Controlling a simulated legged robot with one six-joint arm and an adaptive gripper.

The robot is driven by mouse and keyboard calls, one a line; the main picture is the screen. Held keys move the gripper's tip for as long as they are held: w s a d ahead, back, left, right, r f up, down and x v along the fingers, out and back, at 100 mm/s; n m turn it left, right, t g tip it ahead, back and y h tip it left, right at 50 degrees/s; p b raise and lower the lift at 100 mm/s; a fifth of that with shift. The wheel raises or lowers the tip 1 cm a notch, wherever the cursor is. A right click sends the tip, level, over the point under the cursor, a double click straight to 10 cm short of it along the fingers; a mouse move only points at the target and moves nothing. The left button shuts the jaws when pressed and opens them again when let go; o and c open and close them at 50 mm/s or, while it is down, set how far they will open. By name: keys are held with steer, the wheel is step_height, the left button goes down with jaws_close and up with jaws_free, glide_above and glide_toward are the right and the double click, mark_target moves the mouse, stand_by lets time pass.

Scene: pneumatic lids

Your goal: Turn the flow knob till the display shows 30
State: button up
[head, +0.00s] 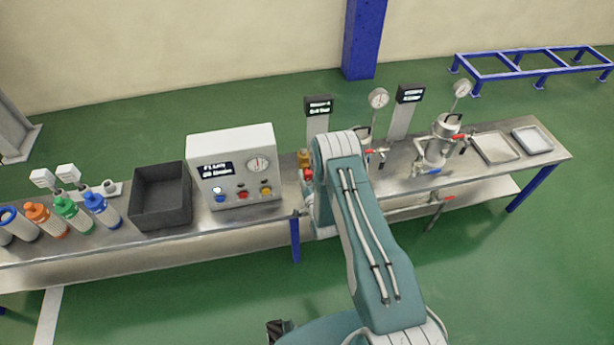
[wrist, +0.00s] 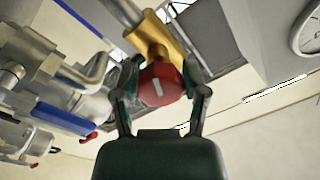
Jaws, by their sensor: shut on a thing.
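The flow knob (wrist: 158,85) is red with a short white mark and sits on the end of a brass valve body (wrist: 160,40). My gripper (wrist: 164,92) has its two fingers on either side of the knob and is shut on it. In the head view the brass body (head: 304,157) and a bit of red show just left of my arm, which hides most of my gripper. A dark display (head: 319,106) on a post stands behind the valve, and a second display (head: 410,93) stands to its right. Their text is too small to read surely.
A white control box (head: 235,142) with a gauge and coloured buttons stands left of the valve, beside a black bin (head: 160,195). Right of my arm are steel vessels (head: 440,140) with gauges and red-handled valves, then shallow trays (head: 494,149).

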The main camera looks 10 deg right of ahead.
steer(key=shift+m, duration=0.4)
steer(key=o, duration=1.1)
steer(key=shift+o, duration=0.2)
steer(key=s, duration=1.1)
steer(key=shift+s+d+f, duration=0.25)
steer(key=shift+s+f, duration=0.1)
steer(key=shift+s, duration=0.05)
